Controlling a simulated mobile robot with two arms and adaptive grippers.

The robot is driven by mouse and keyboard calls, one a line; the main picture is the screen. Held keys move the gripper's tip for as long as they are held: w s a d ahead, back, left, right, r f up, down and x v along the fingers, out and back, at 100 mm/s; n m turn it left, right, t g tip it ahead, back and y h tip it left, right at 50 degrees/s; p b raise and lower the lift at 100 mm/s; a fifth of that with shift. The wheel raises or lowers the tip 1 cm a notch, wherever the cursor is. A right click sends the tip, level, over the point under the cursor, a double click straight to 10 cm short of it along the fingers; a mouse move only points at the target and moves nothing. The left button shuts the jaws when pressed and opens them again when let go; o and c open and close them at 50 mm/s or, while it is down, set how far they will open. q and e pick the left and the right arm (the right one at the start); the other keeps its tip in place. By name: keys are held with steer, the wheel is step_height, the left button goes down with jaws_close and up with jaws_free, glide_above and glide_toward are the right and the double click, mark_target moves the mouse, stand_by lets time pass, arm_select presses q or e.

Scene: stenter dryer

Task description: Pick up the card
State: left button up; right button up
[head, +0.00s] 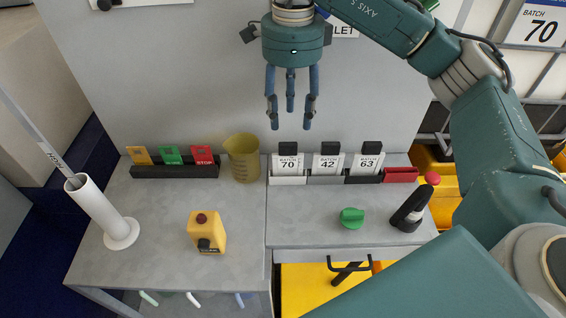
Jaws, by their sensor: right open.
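Three small cards stand in a black rack (175,171) at the left of the grey worktop: an orange card (140,155), a green card (171,154) and a red card marked STOP (203,155). Farther right, white cards numbered 70 (288,164), 42 (328,164) and 63 (367,163) stand upright in a row of holders, each with a black piece at its top. Which card is meant cannot be told. My right gripper (289,115) is open and empty, pointing down above the 70 card, apart from it. My left gripper is not in view.
A yellow beaker (242,158) stands between the rack and number cards. A white tube (101,212) with a rod, a yellow button box (206,232), a green knob (352,217) and a black lever (411,208) occupy the worktop. A grey panel rises behind.

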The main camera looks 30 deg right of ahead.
mark_target(288, 146)
steer(key=shift+w+f+b, duration=0.15)
steer(key=shift+w+f, duration=0.15)
steer(key=shift+f, duration=0.25)
steer(key=shift+w+f+b, duration=0.15)
steer(key=shift+w+f, duration=0.15)
steer(key=shift+f, duration=0.25)
step_height(288, 146, down, 4)
steer(key=shift+s+f+p, duration=0.1)
steer(key=shift+s+p, duration=0.05)
steer(key=shift+p, duration=0.15)
steer(key=f+p, duration=0.1)
steer(key=f, duration=0.2)
steer(key=f+p, duration=0.1)
steer(key=shift+s+a+f+p, duration=0.1)
steer(key=shift+s+f+p, duration=0.15)
steer(key=shift+f+p, duration=0.1)
steer(key=shift+f, duration=0.35)
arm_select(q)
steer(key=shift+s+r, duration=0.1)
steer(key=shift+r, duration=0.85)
arm_select(e)
steer(key=shift+f, duration=0.2)
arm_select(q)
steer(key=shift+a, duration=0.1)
arm_select(e)
jaws_close()
